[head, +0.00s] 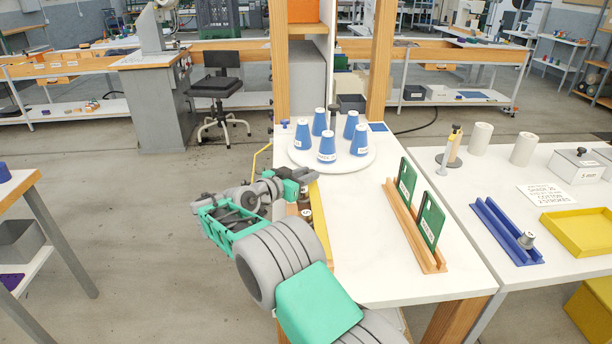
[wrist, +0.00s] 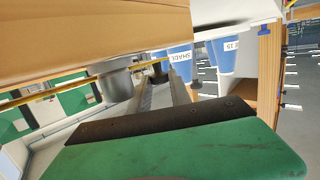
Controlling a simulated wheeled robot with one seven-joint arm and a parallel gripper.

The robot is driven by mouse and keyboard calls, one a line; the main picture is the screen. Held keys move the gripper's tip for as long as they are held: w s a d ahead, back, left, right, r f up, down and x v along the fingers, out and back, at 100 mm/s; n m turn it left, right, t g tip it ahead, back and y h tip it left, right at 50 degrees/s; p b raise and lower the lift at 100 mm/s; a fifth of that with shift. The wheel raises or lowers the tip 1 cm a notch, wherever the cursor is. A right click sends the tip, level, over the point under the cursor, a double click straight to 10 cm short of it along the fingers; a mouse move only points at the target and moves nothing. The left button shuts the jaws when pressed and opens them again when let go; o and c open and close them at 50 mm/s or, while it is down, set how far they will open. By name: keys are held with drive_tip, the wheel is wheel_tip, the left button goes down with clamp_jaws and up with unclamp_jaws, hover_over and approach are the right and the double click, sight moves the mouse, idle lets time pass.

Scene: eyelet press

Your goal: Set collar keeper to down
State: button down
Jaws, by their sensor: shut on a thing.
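In the wrist view, a green finger with a dark pad (wrist: 160,128) fills the bottom. A grey bar (wrist: 181,90) shows just behind the pad. A grey cylinder (wrist: 115,85) and a thin yellow rod (wrist: 45,94) lie beyond.
Several blue cones (head: 326,150) stand on a white round plate (head: 363,166) close to the gripper's right. Green boards (head: 432,220) stand in a wooden rack (head: 398,215). The wooden post (head: 279,60) rises behind.

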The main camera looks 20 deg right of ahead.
drive_tip(key=c, duration=1.2)
unclamp_jaws()
drive_tip(key=shift+a, duration=0.1)
drive_tip(key=v, duration=0.7)
drive_tip(key=shift+s+a, duration=0.25)
